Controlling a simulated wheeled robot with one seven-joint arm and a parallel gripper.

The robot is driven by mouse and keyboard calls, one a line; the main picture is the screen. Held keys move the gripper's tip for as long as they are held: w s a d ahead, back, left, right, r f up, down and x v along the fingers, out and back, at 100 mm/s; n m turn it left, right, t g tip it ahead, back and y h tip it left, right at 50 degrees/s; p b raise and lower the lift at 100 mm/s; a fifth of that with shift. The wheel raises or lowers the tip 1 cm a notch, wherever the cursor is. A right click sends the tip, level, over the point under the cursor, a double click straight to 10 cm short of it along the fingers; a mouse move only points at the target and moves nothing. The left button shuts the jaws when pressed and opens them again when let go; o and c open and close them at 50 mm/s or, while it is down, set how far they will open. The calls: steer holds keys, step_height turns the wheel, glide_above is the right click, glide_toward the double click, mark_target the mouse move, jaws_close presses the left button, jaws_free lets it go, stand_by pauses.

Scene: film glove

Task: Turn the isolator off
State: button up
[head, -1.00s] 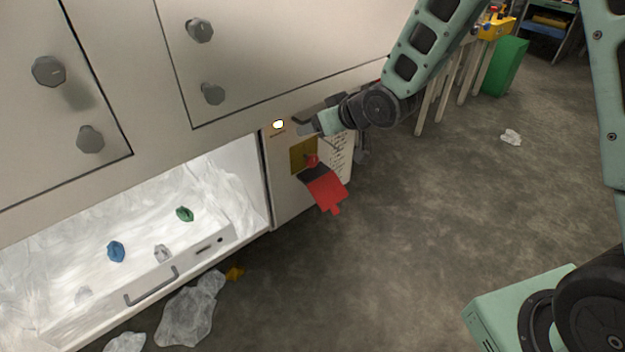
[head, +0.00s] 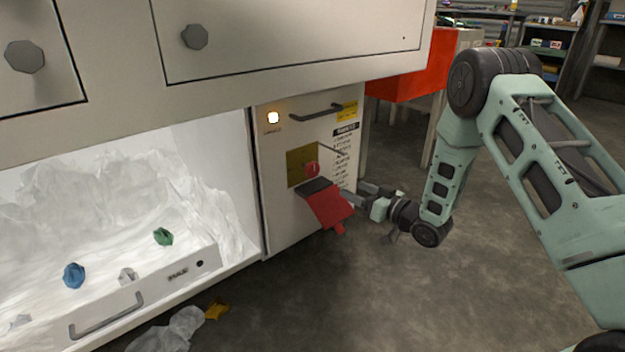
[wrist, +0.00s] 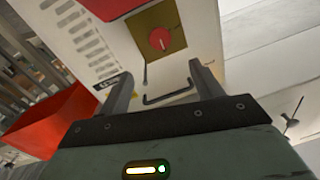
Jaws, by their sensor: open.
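The isolator is a round red knob (head: 312,168) on a yellow plate (head: 294,174), on the front of the cabinet's right panel. A red flap (head: 330,208) hangs out below the knob, tilted toward the floor. My gripper (head: 360,193) is to the right of the flap and lower than the knob, apart from the knob. In the wrist view the knob (wrist: 160,39) shows beyond the gap between my open, empty fingers (wrist: 162,85), with a pale mark on its face. The exact mark position is too small to read.
A lit lamp (head: 273,118) and a bar handle (head: 316,113) are above the knob. An open, lit drawer (head: 140,305) with crumpled film and small coloured lumps is at left. A red bin (head: 410,82) stands behind.

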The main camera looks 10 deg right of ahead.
mark_target(314, 170)
steer(key=b+x, duration=0.8)
steer(key=x, duration=0.8)
steer(key=shift+w+f, duration=0.1)
steer(key=shift+w, duration=0.05)
steer(key=shift+w+a, duration=0.25)
steer(key=shift+w, duration=0.2)
steer(key=c, duration=1)
